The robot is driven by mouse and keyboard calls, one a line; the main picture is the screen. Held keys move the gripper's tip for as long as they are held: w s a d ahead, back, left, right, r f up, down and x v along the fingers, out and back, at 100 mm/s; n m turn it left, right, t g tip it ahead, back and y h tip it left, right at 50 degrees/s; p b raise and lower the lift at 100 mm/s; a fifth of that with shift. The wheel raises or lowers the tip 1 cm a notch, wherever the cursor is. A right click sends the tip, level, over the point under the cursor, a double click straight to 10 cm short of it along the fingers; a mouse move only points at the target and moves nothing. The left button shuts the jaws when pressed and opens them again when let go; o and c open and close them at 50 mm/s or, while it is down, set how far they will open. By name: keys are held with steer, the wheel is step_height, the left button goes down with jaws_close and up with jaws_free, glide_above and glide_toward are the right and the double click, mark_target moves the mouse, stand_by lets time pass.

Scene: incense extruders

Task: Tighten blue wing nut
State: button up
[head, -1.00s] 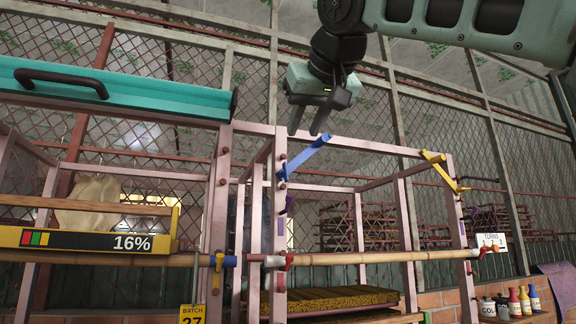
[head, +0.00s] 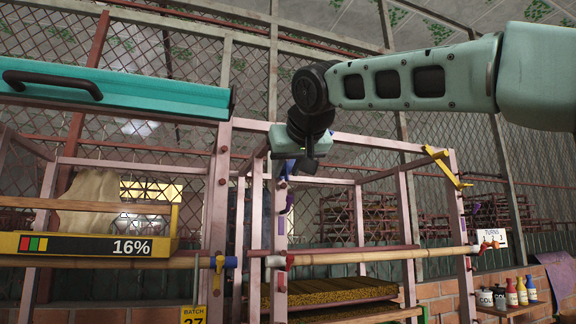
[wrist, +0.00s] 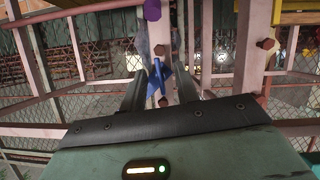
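The blue wing nut (wrist: 158,82) shows in the wrist view as a small blue winged piece in front of a pinkish upright post. It lies between the two dark fingers of my gripper (wrist: 160,90), with a gap seen on either side. The gripper is open; I cannot tell whether a finger touches the nut. In the head view my gripper (head: 284,178) points down beside the front post's upper part. There the gripper hides most of the blue bar and its nut.
A pinkish metal frame (head: 222,190) surrounds the spot, with posts and rails close by. A yellow bar (head: 440,168) sits on its right corner. A bamboo pole (head: 370,256) runs across below, with a red clamp (head: 289,262). A teal handled panel (head: 150,97) is upper left.

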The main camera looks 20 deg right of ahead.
jaws_close()
steer(key=shift+y, duration=0.3)
steer(key=shift+d+m+y+b, duration=0.1)
steer(key=shift+m+y+b, duration=0.4)
steer(key=shift+m+b, duration=0.4)
steer(key=shift+d+f+m+t+y+b, duration=0.1)
steer(key=shift+m+t+y+b, duration=0.4)
steer(key=shift+m+y+b, duration=0.9)
steer(key=shift+d+f+m+t+y+b, duration=0.1)
steer(key=shift+m+t+y+b, duration=0.45)
steer(key=shift+m+b, duration=1.6)
steer(key=shift+d+f+m+t+y+b, duration=0.1)
steer(key=shift+m+t+y+b, duration=0.65)
steer(key=shift+m, duration=1.7)
steer(key=shift+g+b, duration=0.3)
